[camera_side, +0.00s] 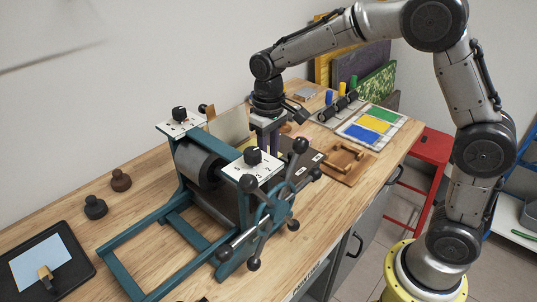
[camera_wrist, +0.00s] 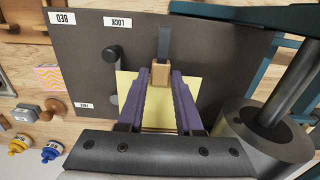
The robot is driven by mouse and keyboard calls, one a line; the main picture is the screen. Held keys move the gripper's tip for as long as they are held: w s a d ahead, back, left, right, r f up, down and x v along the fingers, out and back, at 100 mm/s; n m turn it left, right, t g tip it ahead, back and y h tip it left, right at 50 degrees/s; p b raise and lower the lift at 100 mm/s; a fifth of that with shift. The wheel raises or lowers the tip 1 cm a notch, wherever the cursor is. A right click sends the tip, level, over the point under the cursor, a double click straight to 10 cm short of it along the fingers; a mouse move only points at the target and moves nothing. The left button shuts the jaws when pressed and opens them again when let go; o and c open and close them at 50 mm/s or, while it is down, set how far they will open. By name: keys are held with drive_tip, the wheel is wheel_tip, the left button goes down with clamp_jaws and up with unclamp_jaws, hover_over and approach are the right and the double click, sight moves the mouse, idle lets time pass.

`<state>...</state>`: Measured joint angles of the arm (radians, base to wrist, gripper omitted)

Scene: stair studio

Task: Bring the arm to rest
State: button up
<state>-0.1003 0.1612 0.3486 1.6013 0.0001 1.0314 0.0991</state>
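I cannot tell whether the fingers touch the block. The teal press (camera_side: 262,220) has a grey roller (camera_side: 197,166) and a wheel with black knobs. A cream sheet (camera_wrist: 125,90) lies on the dark bed (camera_wrist: 80,50), partly hidden by my fingers.
The press wheel (camera_side: 262,213) stands near the front edge. A red stool (camera_side: 428,150) stands beyond the bench.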

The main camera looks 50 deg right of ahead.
drive_tip(key=o, duration=0.3)
drive_tip(key=shift+o, duration=0.2)
drive_tip(key=shift+r, duration=4)
drive_tip(key=shift+r, duration=0.15)
drive_tip(key=s+d+r+t, duration=0.35)
drive_tip(key=s+r, duration=0.45)
drive_tip(key=s, duration=0.5)
drive_tip(key=s+f+t, duration=0.2)
drive_tip(key=s+f, duration=0.5)
drive_tip(key=s, duration=0.4)
drive_tip(key=shift+d+f, duration=0.3)
